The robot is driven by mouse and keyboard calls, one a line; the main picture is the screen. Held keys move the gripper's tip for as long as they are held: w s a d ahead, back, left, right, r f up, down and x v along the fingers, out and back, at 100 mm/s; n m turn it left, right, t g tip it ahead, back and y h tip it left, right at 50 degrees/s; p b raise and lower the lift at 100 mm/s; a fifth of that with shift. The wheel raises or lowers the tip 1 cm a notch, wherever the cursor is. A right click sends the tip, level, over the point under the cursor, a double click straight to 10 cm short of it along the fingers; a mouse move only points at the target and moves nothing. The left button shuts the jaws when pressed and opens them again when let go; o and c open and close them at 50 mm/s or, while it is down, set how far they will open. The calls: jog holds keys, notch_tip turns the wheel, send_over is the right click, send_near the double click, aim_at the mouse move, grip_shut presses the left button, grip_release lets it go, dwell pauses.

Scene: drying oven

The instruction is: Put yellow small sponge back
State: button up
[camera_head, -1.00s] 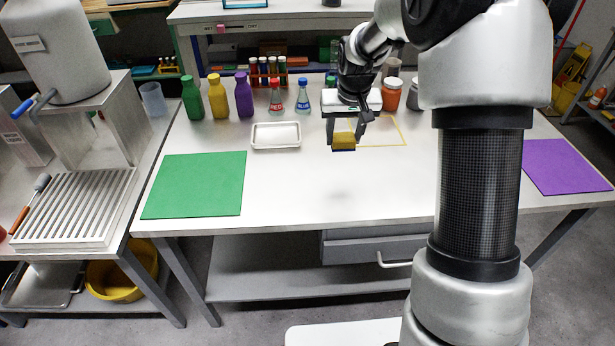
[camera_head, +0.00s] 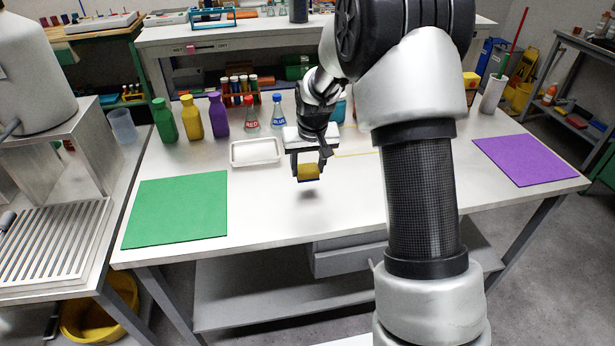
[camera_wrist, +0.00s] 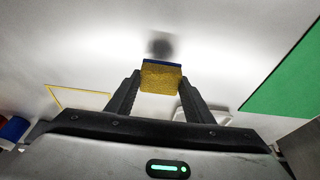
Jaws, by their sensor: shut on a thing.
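The small yellow sponge (camera_head: 308,172) has a dark blue layer along one face. My gripper (camera_head: 306,168) is shut on it and holds it above the white table, with a soft shadow on the tabletop beneath. In the wrist view the sponge (camera_wrist: 161,76) sits between the two fingertips. A yellow outlined area on the table (camera_head: 355,154) lies behind and to the right of my gripper, partly hidden by my arm. Its outline (camera_wrist: 78,98) also shows at the left of the wrist view.
A white tray (camera_head: 256,152) stands just left of my gripper. Several bottles, including a purple one (camera_head: 218,115), and a test tube rack (camera_head: 240,88) line the back. A green mat (camera_head: 178,209) lies left, a purple mat (camera_head: 530,159) right. The front middle of the table is clear.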

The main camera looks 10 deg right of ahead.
aim_at(308, 170)
jog(key=shift+f+b, duration=0.4)
jog(key=shift+f, duration=1.4)
jog(key=o, duration=1.1)
jog(key=shift+r, duration=0.1)
jog(key=shift+r, duration=0.1)
